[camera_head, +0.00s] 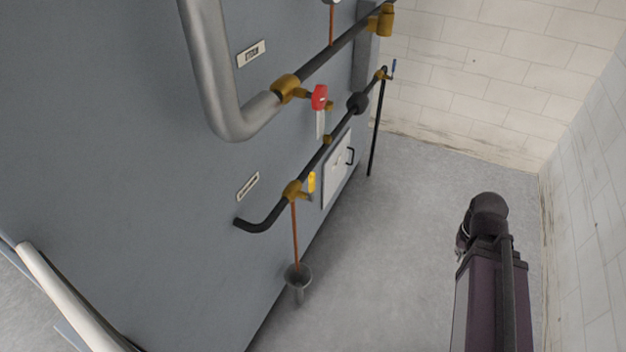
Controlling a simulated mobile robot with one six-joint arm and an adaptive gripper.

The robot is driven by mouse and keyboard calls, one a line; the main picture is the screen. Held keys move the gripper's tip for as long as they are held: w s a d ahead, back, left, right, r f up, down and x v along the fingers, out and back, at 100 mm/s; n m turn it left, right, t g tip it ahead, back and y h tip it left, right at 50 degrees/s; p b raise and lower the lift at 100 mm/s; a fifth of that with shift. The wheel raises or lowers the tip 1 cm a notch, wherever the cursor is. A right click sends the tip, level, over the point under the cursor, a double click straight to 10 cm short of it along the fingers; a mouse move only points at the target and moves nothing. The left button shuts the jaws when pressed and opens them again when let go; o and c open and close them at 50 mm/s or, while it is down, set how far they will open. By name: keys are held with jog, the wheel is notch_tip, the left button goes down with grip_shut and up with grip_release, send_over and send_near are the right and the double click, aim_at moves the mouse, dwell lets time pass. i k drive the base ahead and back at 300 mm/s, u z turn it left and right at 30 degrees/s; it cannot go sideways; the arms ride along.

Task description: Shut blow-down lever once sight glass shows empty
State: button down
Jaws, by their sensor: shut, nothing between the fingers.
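A yellow lever (311,182) sits on a brass valve (293,190) on the lower dark pipe, at the lower middle of the head view. A copper tube (295,235) runs down from this valve to a grey funnel (298,277). A red lever (319,97) is higher up, with a pale strip (320,124) hanging below it. A small blue lever (394,68) is at the far end of the lower pipe. I cannot make out a sight glass or its level, nor which lever is the blow-down. My gripper is not in view; my arm stands at the right, apart from the valves.
A thick grey pipe (212,75) bends out from the grey-blue panel (150,150). A white hatch (338,170) with a dark handle is low on the panel. Label plates (251,53) are unreadable. The grey floor (390,260) is clear between panel and tiled wall (470,75).

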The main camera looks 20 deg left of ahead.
aim_at(310, 198)
jog(key=u, duration=1.1)
